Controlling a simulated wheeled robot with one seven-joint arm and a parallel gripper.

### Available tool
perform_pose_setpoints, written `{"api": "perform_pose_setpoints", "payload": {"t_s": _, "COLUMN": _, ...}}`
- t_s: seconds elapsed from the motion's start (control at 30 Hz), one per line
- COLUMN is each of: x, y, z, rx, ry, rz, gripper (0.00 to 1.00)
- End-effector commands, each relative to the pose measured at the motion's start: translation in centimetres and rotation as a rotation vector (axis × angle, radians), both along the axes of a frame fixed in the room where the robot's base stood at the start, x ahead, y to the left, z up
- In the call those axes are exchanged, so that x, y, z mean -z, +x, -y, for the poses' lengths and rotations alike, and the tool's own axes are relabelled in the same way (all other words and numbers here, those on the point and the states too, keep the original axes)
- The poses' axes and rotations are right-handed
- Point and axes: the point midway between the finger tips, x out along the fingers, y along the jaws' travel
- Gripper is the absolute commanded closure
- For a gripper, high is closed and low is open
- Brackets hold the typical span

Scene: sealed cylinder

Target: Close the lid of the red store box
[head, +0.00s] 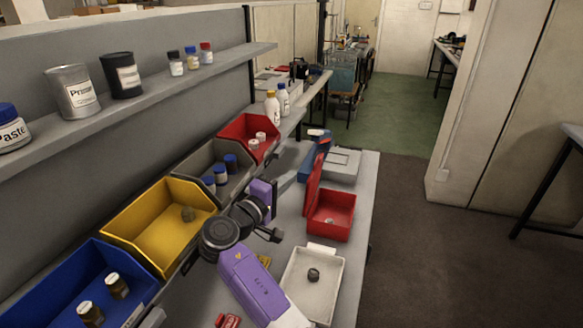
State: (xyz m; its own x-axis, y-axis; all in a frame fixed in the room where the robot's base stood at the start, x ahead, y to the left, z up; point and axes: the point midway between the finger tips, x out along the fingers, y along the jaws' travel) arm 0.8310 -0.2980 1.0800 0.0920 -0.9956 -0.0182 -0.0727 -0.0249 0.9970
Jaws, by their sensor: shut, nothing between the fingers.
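The red store box (342,229) stands on the grey bench, toward its right edge. Its red lid (314,183) is open and stands up steeply along the box's left side. A small grey item lies inside the box. My gripper (275,236) is shut and empty, at the end of my purple and black arm. In the picture it is left of the red box and slightly below the lid, apart from both. How high it is above the bench is hard to tell.
A white tray (325,305) with a small dark part stands in front of the red box. A grey case (343,166) and a blue box (310,164) stand behind. Blue, yellow (150,245), grey and red (240,128) bins line the left. A shelf (150,95) holds cans and jars.

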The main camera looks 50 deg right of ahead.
Motion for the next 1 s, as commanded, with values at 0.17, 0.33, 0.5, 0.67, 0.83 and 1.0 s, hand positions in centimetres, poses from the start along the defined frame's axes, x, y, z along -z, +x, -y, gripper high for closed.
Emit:
{"api": "perform_pose_setpoints", "payload": {"t_s": 0.17, "x": -0.2, "y": 0.1, "z": 2.8, "rx": 0.005, "ry": 0.001, "rz": 0.001, "gripper": 1.0}}
{"api": "perform_pose_setpoints", "payload": {"t_s": 0.33, "x": -0.1, "y": 0.4, "z": 5.7, "rx": 0.004, "ry": 0.001, "rz": -0.001, "gripper": 1.0}}
{"api": "perform_pose_setpoints", "payload": {"t_s": 0.5, "x": 0.0, "y": 0.7, "z": 8.0, "rx": 0.003, "ry": 0.001, "rz": 0.0, "gripper": 1.0}}
{"api": "perform_pose_setpoints", "payload": {"t_s": 0.67, "x": 0.1, "y": 0.8, "z": 9.1, "rx": 0.002, "ry": 0.001, "rz": 0.0, "gripper": 1.0}}
{"api": "perform_pose_setpoints", "payload": {"t_s": 0.83, "x": 0.2, "y": 0.8, "z": 9.4, "rx": 0.001, "ry": 0.001, "rz": 0.0, "gripper": 1.0}}
{"api": "perform_pose_setpoints", "payload": {"t_s": 1.0, "x": 0.2, "y": 0.8, "z": 9.3, "rx": 0.001, "ry": 0.001, "rz": 0.0, "gripper": 1.0}}
